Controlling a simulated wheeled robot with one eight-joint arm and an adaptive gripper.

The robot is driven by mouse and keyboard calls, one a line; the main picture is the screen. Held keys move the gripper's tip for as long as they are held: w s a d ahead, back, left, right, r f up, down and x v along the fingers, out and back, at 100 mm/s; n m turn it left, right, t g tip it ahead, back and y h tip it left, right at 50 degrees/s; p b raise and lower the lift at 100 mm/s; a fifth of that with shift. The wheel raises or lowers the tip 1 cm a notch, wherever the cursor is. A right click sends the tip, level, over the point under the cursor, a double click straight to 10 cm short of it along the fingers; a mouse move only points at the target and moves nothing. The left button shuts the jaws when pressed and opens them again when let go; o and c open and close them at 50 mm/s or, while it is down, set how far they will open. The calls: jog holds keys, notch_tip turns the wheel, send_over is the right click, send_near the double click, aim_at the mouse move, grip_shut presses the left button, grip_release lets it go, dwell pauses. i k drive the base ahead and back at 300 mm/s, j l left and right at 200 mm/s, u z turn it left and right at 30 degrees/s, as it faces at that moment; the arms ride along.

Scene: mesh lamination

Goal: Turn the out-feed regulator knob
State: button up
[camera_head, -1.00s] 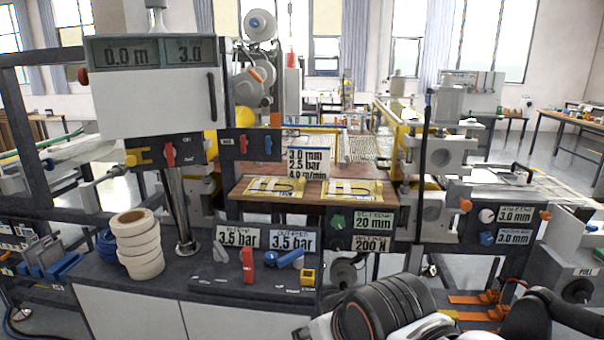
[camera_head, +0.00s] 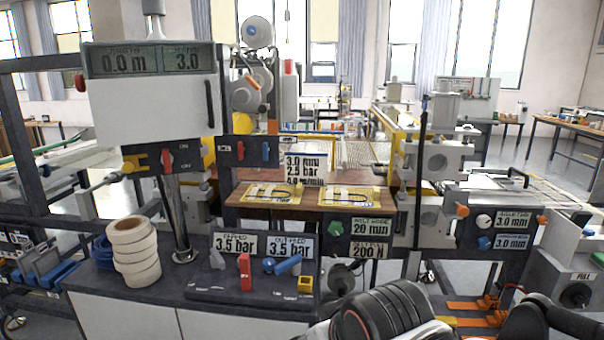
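The out-feed regulator is on the dark bench panel left of centre. Its display (camera_head: 290,247) reads 3.5 bar. A blue knob (camera_head: 289,265) sits below this display, pointing up and to the right. Nothing touches it. The in-feed display (camera_head: 235,244) beside it also reads 3.5 bar, with a grey knob (camera_head: 217,259) below. A red lever (camera_head: 245,272) stands between the two knobs. Dark, ribbed parts of my arm show at the bottom right of centre. My gripper's fingertips are not in view.
A stack of cream tape rolls (camera_head: 134,252) stands on the bench to the left. A wooden table (camera_head: 308,197) lies behind the displays.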

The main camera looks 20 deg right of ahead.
aim_at(269, 263)
jog(key=i+l+u, duration=0.1)
jog(key=i+l, duration=0.15)
jog(key=i, duration=0.15)
jog(key=i+l+u, duration=0.1)
jog(key=i+l, duration=0.15)
jog(key=i, duration=0.15)
